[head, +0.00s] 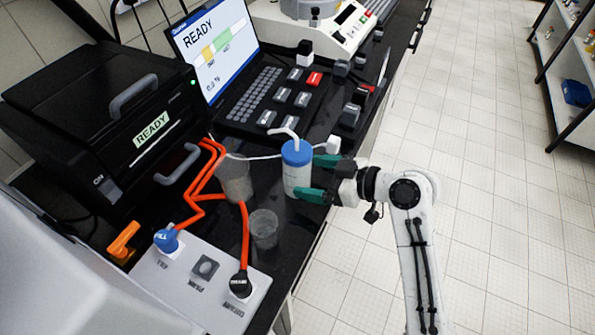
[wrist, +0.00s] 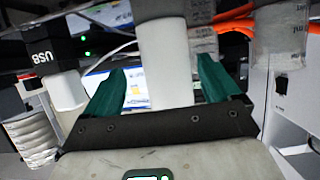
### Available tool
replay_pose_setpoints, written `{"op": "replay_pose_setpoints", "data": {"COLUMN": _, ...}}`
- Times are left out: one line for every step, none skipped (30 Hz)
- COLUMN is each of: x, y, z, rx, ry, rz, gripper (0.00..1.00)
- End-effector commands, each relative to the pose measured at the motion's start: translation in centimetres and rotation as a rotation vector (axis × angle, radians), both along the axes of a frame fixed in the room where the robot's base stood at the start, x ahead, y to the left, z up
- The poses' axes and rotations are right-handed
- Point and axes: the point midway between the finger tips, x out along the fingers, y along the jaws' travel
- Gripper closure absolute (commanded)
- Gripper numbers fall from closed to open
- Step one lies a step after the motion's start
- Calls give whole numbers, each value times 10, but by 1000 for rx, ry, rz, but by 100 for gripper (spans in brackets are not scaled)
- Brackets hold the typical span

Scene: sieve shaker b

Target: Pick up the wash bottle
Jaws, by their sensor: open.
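The wash bottle (head: 296,172) is white with a blue cap and a bent white spout. It stands upright on the black bench near its right edge in the head view. My gripper (head: 314,178) has come in from the right, with its two green fingers at the bottle's side. In the wrist view the pale bottle body (wrist: 165,65) shows between the spread green fingers (wrist: 160,88). The fingers are open, and whether either touches the bottle I cannot tell.
A clear beaker (head: 235,178) stands left of the bottle, and a smaller one (head: 264,229) stands in front. Orange tubes (head: 203,180) run to a grey panel (head: 190,285). A keyboard (head: 255,100) and several small blocks lie behind. The floor at right is clear.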

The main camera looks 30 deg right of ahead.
Motion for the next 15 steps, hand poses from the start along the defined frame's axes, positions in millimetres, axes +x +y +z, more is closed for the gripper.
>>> {"op": "replay_pose_setpoints", "data": {"x": 3, "y": 6, "z": -1, "rx": 1, "ry": 3, "rz": 3, "gripper": 10}}
{"op": "replay_pose_setpoints", "data": {"x": 6, "y": 9, "z": -2, "rx": 1, "ry": 3, "rz": 3, "gripper": 10}}
{"op": "replay_pose_setpoints", "data": {"x": 10, "y": 14, "z": -4, "rx": 2, "ry": 4, "rz": 4, "gripper": 10}}
{"op": "replay_pose_setpoints", "data": {"x": 12, "y": 17, "z": -6, "rx": 2, "ry": 4, "rz": 4, "gripper": 10}}
{"op": "replay_pose_setpoints", "data": {"x": 14, "y": 20, "z": -8, "rx": 1, "ry": 4, "rz": 3, "gripper": 10}}
{"op": "replay_pose_setpoints", "data": {"x": 19, "y": 22, "z": -11, "rx": 1, "ry": 3, "rz": 2, "gripper": 10}}
{"op": "replay_pose_setpoints", "data": {"x": 22, "y": 24, "z": -12, "rx": 1, "ry": 3, "rz": 3, "gripper": 10}}
{"op": "replay_pose_setpoints", "data": {"x": 24, "y": 26, "z": -14, "rx": 1, "ry": 3, "rz": 2, "gripper": 10}}
{"op": "replay_pose_setpoints", "data": {"x": 27, "y": 28, "z": -15, "rx": 2, "ry": 3, "rz": 2, "gripper": 10}}
{"op": "replay_pose_setpoints", "data": {"x": 28, "y": 29, "z": -16, "rx": 1, "ry": 2, "rz": 2, "gripper": 10}}
{"op": "replay_pose_setpoints", "data": {"x": 29, "y": 30, "z": -17, "rx": 1, "ry": 2, "rz": 2, "gripper": 10}}
{"op": "replay_pose_setpoints", "data": {"x": 30, "y": 30, "z": -18, "rx": 1, "ry": 2, "rz": 1, "gripper": 10}}
{"op": "replay_pose_setpoints", "data": {"x": 30, "y": 30, "z": -18, "rx": 1, "ry": 2, "rz": 1, "gripper": 10}}
{"op": "replay_pose_setpoints", "data": {"x": 31, "y": 30, "z": -18, "rx": 1, "ry": 2, "rz": 1, "gripper": 10}}
{"op": "replay_pose_setpoints", "data": {"x": 30, "y": 30, "z": -18, "rx": 0, "ry": 2, "rz": 1, "gripper": 10}}
